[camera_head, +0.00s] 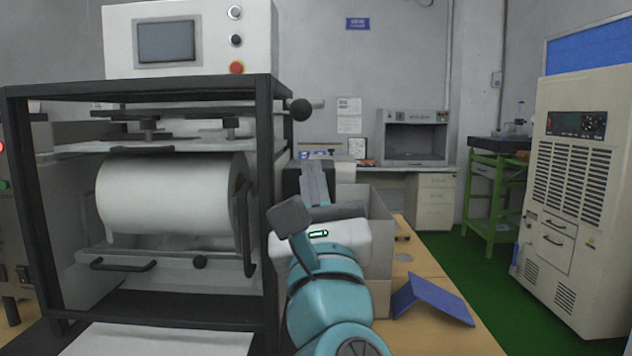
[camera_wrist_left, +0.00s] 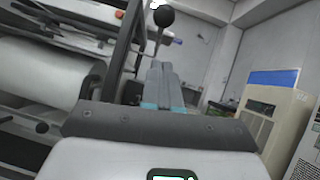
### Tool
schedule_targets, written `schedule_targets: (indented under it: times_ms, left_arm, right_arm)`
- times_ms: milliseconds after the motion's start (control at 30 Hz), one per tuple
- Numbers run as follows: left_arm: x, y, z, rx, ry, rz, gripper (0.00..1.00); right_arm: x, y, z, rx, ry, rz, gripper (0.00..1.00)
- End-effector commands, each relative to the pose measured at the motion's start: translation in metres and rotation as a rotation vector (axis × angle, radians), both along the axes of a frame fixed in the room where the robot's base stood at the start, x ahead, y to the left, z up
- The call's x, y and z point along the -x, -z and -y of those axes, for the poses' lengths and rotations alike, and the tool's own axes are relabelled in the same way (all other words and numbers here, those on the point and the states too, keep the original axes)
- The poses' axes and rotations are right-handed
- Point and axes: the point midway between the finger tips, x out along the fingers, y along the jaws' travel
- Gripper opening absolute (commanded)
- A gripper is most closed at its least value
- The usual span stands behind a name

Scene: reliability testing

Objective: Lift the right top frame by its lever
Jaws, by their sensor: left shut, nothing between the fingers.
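The machine (camera_head: 264,150) with a dark frame stands at the left in the head view, with a large white roll (camera_head: 165,195) inside. A lever with a black ball knob (camera_head: 301,110) sticks out at its upper right. The knob also shows at the top of the left wrist view (camera_wrist_left: 163,16), on a thin rod above the fingertips. My left gripper (camera_head: 314,165) is shut and empty, below the knob in the picture and apart from it. Its fingers (camera_wrist_left: 160,68) point towards the lever in the wrist view. My right gripper is not in view.
An open grey box (camera_head: 378,225) stands behind my left arm on a wooden table (camera_head: 430,262). A blue folded piece (camera_head: 432,299) lies on the table's right. A beige cabinet (camera_head: 575,200) stands at far right. Green floor (camera_head: 480,268) is clear between.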

Motion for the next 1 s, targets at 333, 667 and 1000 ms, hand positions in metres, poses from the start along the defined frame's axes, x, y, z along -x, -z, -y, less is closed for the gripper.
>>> schedule_targets:
  times_ms: [333, 667, 1000]
  left_arm:
    - [0.051, 0.044, 0.007, 0.0, 0.003, -0.002, 0.0]
    - [0.064, 0.054, 0.008, 0.001, -0.001, -0.002, 0.0]
    - [0.065, 0.054, 0.01, -0.001, 0.0, -0.002, 0.0]
  right_arm:
    - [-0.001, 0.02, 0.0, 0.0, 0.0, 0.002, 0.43]
    - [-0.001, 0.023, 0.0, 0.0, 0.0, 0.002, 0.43]
    - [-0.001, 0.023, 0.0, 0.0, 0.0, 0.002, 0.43]
